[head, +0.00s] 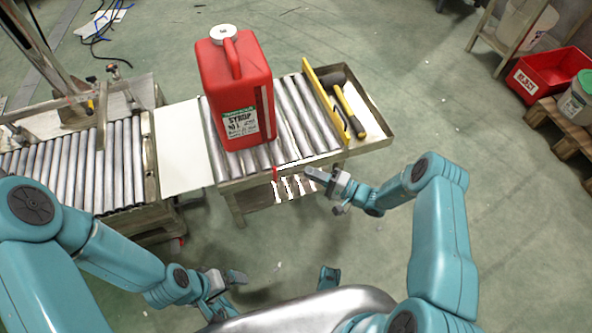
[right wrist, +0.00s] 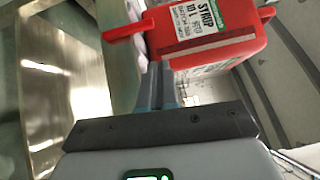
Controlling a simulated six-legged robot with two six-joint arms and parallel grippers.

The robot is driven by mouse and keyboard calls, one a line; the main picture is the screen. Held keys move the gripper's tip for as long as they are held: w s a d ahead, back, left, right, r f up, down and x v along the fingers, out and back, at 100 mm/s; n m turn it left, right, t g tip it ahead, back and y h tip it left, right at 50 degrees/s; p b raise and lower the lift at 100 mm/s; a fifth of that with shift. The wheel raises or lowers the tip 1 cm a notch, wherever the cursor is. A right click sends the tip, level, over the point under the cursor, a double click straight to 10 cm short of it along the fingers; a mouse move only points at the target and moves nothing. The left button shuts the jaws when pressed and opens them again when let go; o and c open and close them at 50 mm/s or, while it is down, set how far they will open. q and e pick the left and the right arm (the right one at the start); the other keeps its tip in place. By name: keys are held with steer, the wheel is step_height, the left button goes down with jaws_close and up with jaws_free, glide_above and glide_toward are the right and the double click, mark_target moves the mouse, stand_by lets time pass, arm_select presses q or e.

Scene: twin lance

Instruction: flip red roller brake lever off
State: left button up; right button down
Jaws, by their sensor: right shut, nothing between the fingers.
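The red brake lever (head: 275,174) is a small upright red piece at the front edge of the roller table. In the right wrist view a red bar (right wrist: 128,30), which looks like the lever, sticks out just beyond the fingertips. My right gripper (head: 308,172) is shut and empty, a little right of the lever in the head view. Its closed fingers (right wrist: 160,72) show in the right wrist view; I cannot tell if they touch the lever. My left gripper (head: 238,277) hangs low near my body, away from the table; its opening is unclear.
A red syrup canister (head: 237,85) stands on the rollers (head: 290,115). A yellow bar (head: 328,95) and a hammer (head: 350,108) lie to its right. A white plate (head: 182,150) bridges to another roller conveyor (head: 75,165).

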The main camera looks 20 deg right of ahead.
steer(key=v, duration=0.5)
steer(key=shift+s+d+r+p, duration=0.1)
steer(key=shift+s+r+p, duration=0.1)
steer(key=shift+p, duration=0.1)
steer(key=s+a+f+n+g, duration=0.2)
steer(key=s+a+g, duration=0.5)
steer(key=a+g, duration=0.2)
steer(key=s+a+f+n+g+h, duration=0.1)
steer(key=s+n+g+h, duration=0.5)
steer(key=s, duration=0.9)
step_height(320, 180, up, 28)
steer(key=a+t+h+p, duration=0.1)
steer(key=t+h+p, duration=0.1)
steer(key=p, duration=2.2)
steer(key=shift+w+a+m+t+h+p, duration=0.2)
steer(key=shift+a+m+t+h+p, duration=0.15)
steer(key=shift+h, duration=0.55)
